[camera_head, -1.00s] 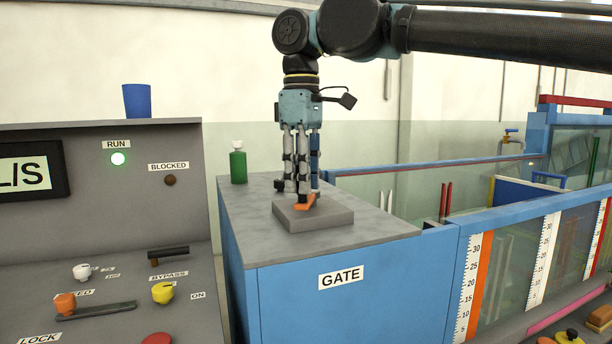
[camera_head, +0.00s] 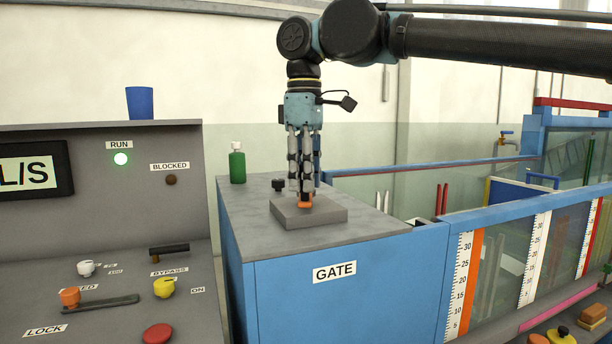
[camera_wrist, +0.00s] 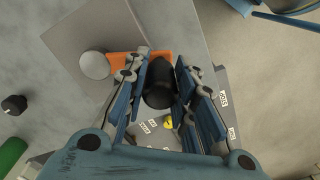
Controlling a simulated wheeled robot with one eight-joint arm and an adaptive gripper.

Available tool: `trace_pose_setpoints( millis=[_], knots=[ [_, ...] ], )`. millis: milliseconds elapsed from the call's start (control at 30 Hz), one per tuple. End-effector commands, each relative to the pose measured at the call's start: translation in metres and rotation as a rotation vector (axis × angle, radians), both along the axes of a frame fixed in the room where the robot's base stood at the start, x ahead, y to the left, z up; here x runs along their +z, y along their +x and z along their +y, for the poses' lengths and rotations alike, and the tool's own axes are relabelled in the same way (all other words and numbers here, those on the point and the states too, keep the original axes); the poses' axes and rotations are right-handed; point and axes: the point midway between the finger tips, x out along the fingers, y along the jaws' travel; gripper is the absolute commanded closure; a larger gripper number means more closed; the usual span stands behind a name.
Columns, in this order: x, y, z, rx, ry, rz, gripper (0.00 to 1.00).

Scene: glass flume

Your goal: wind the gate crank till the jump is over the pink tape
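The gate crank is an orange arm (camera_wrist: 126,64) with a round grey hub (camera_wrist: 94,65) and an upright black handle (camera_wrist: 158,84). It sits on a grey block on the blue box labelled GATE (camera_head: 334,272). My gripper (camera_head: 305,192) points straight down over the crank. In the wrist view its fingers (camera_wrist: 161,88) stand close on both sides of the black handle and look closed on it. In the head view the fingers hide most of the handle. The pink tape (camera_head: 556,309) runs along the flume's lower edge at right. I cannot make out the jump in the glass.
A green bottle (camera_head: 237,164) and a small black knob (camera_head: 278,185) stand on the gate box behind the crank. White scales (camera_head: 462,285) line the flume glass.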

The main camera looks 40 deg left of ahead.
Motion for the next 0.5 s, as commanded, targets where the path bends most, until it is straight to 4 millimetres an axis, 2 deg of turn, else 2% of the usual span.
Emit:
trace_pose_setpoints(
  millis=[167,500],
  knots=[
    [0.014,0.003,0.000,-0.006,-0.002,-0.007,0.56],
    [0.070,-0.001,0.002,0.001,0.000,-0.003,0.54]
  ],
)
